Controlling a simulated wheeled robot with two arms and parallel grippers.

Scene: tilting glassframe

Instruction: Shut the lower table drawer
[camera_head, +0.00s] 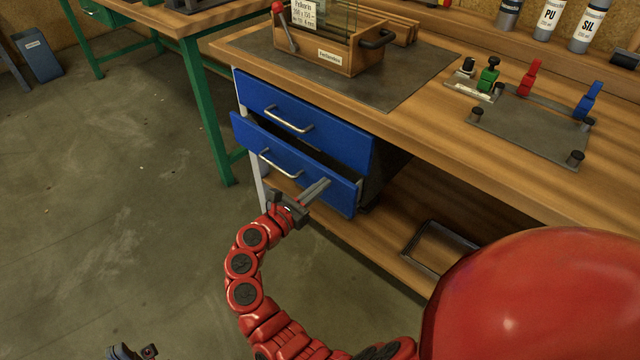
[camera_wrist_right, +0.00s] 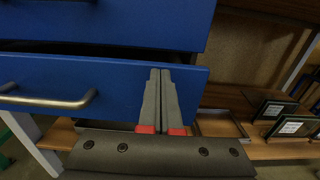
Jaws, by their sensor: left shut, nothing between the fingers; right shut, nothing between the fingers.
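The lower drawer (camera_head: 290,165) has a blue front and a metal bar handle (camera_head: 279,164). It stands partly out from the table, with a dark gap above its front. The right wrist view also shows the lower drawer front (camera_wrist_right: 115,90) and its handle (camera_wrist_right: 48,101). My right gripper (camera_head: 326,182) is shut and empty, its fingertips at the right part of the drawer front, right of the handle. In the right wrist view its fingertips (camera_wrist_right: 160,72) overlap the front near its top edge; contact is unclear. My left gripper (camera_head: 122,352) is shut, low at the left, partly cut off, far from the drawer.
The blue upper drawer (camera_head: 305,120) sits flush above. A wooden box with glass panes (camera_head: 330,45) and a plate with clamps (camera_head: 527,125) stand on the table top. A dark frame (camera_head: 436,248) lies on the lower shelf.

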